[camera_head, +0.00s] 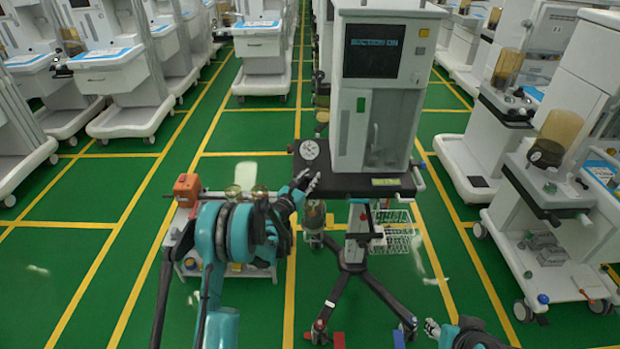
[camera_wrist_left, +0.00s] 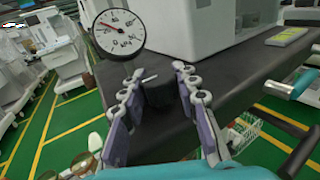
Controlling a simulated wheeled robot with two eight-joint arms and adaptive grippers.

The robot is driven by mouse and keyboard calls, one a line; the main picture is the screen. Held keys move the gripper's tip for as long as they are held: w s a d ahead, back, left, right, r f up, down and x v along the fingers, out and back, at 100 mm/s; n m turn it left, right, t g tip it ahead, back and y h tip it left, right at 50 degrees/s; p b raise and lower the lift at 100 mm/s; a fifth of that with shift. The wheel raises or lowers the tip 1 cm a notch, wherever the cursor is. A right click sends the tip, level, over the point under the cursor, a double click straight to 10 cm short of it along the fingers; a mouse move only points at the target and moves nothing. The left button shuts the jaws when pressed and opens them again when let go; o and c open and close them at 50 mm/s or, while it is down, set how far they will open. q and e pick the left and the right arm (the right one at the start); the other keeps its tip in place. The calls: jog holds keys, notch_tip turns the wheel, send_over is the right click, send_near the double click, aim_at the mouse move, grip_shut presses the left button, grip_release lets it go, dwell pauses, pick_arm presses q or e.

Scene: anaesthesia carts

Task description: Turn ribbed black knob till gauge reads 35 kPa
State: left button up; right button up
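The white round gauge (camera_head: 310,149) stands at the left end of the cart's dark shelf. In the left wrist view the gauge (camera_wrist_left: 119,30) has a needle pointing to the upper left and kPa lettering; the exact value is too small to read. The black knob (camera_wrist_left: 158,92) sits below and right of the gauge at the shelf's edge. My left gripper (camera_head: 306,182) is at the shelf edge below the gauge. In the left wrist view its fingers (camera_wrist_left: 160,72) are spread on both sides of the knob; firm contact cannot be told. My right gripper (camera_head: 432,328) is low, beside the cart's base.
The white cart (camera_head: 352,130) has a screen (camera_head: 374,50) reading "SUCTION ON". A jar (camera_head: 314,215) hangs under the shelf (camera_head: 350,184), with a wire basket (camera_head: 395,226) to the right. An orange-topped unit (camera_head: 187,186) stands left. Other carts line both sides.

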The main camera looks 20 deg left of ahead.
pick_arm(q)
jog(key=shift+a+m+g+h+b, duration=0.15)
jog(key=shift+m+g+h+b, duration=0.35)
jog(key=shift+m+h, duration=0.9)
grip_shut()
jog(key=m+g+h, duration=0.1)
jog(key=h, duration=0.1)
jog(key=m+g+h, duration=0.1)
jog(key=h, duration=0.1)
jog(key=shift+d+g+h, duration=0.2)
jog(key=shift+g+h, duration=0.1)
jog(key=o, duration=1.2)
grip_release()
jog(key=v, duration=1.2)
